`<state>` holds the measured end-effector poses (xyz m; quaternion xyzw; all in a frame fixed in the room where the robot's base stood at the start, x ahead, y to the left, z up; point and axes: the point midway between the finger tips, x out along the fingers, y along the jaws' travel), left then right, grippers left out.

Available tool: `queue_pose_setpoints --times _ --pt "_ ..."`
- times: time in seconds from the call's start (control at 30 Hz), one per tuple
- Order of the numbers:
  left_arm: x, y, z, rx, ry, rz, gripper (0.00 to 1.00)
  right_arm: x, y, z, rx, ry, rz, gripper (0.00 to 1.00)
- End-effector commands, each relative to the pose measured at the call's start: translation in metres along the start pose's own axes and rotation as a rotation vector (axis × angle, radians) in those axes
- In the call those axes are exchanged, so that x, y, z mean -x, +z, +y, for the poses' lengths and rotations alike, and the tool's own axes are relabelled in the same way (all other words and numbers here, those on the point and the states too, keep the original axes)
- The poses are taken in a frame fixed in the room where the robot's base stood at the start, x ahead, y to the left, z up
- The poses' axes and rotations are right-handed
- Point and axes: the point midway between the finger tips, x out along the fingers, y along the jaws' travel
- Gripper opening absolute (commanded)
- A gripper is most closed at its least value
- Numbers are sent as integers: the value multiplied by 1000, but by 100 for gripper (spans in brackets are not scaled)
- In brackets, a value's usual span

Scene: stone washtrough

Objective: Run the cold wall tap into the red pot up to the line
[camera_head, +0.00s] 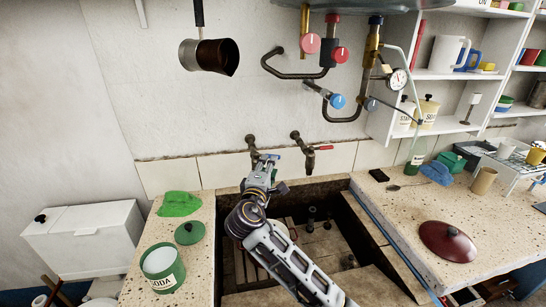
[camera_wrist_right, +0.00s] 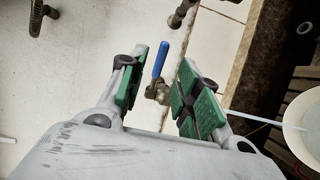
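My right gripper (camera_head: 263,162) is at the left wall tap (camera_head: 251,142), above the trough. In the right wrist view, its green-padded fingers (camera_wrist_right: 170,68) are apart, with the tap's blue lever (camera_wrist_right: 160,60) and brass body between them. I see no finger clearly touching the lever. A thin pale streak (camera_wrist_right: 252,119), which looks like water, runs from behind one finger toward a round cream vessel (camera_wrist_right: 307,122) at the right edge. In the head view, a pale, red-rimmed piece of a vessel (camera_head: 292,233) shows behind my arm; most is hidden, including any line. My left gripper is out of view.
The right wall tap (camera_head: 305,150) has a red lever. The stone trough (camera_head: 350,205) lies below. A dark red lid (camera_head: 447,242) rests on the right counter. A soda tin (camera_head: 163,270), green lid (camera_head: 189,233) and green cloth (camera_head: 179,204) are on the left ledge.

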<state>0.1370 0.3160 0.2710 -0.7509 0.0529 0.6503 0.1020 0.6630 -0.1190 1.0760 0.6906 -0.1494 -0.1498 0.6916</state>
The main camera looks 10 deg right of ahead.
Motion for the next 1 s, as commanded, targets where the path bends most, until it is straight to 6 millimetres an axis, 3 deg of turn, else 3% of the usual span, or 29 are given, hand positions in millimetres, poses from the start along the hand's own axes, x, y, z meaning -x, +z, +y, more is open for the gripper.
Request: queue_pose_setpoints --times 0.5,1.0 --pt "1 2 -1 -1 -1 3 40 -61 1 0 0 1 -2 33" --pt "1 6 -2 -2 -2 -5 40 -69 0 0 -1 0 0 30"
